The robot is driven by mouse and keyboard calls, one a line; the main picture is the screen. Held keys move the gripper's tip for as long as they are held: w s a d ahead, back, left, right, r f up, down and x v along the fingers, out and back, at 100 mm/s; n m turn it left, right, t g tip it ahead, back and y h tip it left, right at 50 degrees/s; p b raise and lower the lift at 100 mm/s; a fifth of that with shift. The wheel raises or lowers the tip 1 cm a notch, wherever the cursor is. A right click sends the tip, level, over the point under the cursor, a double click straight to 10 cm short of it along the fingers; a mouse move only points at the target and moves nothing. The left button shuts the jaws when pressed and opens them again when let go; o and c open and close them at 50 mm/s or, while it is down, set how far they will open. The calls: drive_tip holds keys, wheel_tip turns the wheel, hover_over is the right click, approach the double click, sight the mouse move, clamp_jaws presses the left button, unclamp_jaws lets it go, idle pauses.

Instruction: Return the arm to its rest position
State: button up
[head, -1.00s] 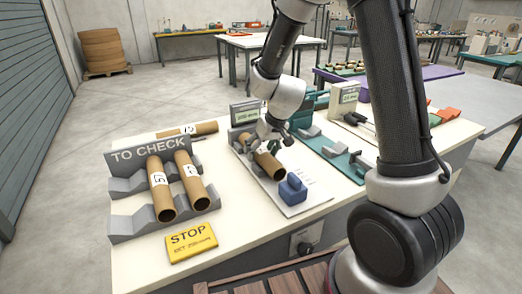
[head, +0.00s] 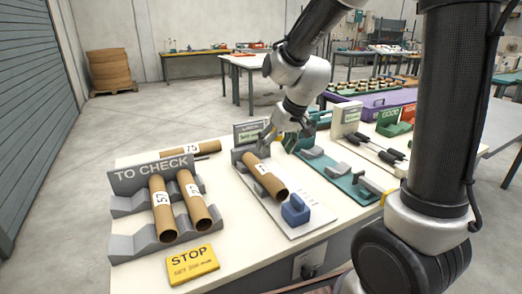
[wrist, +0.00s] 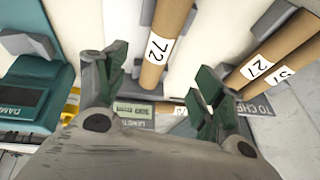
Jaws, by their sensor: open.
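My gripper (head: 287,135) is open and empty, raised above the back end of the length gauge. It also shows in the wrist view (wrist: 160,82) with its green-padded fingers spread apart. A brown cardboard tube (head: 266,179) with a white label lies on the gauge's grey base plate (head: 305,222), behind a blue stop block (head: 295,210). In the wrist view this tube (wrist: 165,45) reads 72 and lies beyond the fingers, clear of them. My arm comes down from the top of the head view.
A grey TO CHECK rack (head: 137,206) holds two tubes (head: 162,207). Another tube (head: 192,149) lies behind it. A yellow STOP sign (head: 193,264) is at the front. A teal fixture (head: 335,175) and a grey-white gauge (head: 352,120) stand to the right.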

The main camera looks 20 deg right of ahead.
drive_tip(key=s+d+r, duration=0.3)
drive_tip(key=s+d, duration=0.1)
drive_tip(key=s, duration=0.4)
drive_tip(key=s+d+r+m+h, duration=0.1)
drive_tip(key=s+d+r, duration=0.2)
drive_tip(key=s, duration=0.5)
drive_tip(key=s+d+r+m+h, duration=0.1)
drive_tip(key=s+d+r, duration=0.3)
drive_tip(key=s, duration=0.4)
drive_tip(key=shift+d, duration=0.65)
